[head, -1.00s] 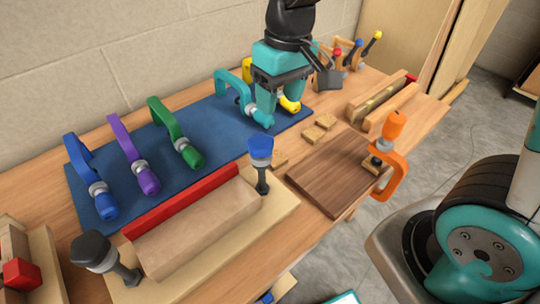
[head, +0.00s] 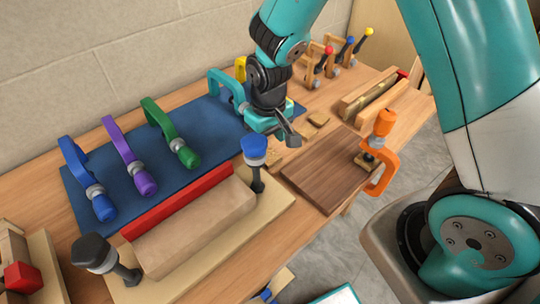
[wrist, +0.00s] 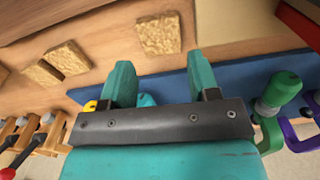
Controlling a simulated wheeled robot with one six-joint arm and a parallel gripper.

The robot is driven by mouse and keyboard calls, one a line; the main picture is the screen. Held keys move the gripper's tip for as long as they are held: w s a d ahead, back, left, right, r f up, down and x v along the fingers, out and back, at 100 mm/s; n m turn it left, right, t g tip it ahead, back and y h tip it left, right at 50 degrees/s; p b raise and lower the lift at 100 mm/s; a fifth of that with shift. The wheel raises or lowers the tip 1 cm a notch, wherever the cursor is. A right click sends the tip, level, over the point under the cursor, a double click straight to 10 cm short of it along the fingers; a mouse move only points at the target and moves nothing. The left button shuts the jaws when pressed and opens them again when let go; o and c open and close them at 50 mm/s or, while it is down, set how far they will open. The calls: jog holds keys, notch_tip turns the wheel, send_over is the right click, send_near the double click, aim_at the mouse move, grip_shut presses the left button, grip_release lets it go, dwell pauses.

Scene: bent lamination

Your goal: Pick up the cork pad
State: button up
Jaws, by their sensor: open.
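Several small tan cork pads lie on the wooden bench. One cork pad (wrist: 159,35) lies alone in the wrist view, just beyond the gap between my fingertips. Two more pads, a nearer one (wrist: 68,57) and an outer one (wrist: 42,73), lie side by side to its left. In the head view one pad (head: 318,119) shows right of my gripper, and others are partly hidden near it. My gripper (wrist: 162,72) is open and empty, its two teal fingers apart. In the head view the gripper (head: 288,137) hangs above the bench beside the blue mat.
A dark wooden board (head: 325,176) with an orange clamp (head: 383,150) lies right of the pads. A blue-topped clamp (head: 254,152) stands close to my gripper at the glued block (head: 195,228). Coloured clamps lie on the blue mat (head: 125,205).

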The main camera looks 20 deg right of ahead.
aim_at(268, 154)
jog(key=shift+f+p, duration=0.4)
jog(key=shift+f, duration=1.95)
jog(key=c, duration=0.6)
jog(key=shift+o, duration=0.2)
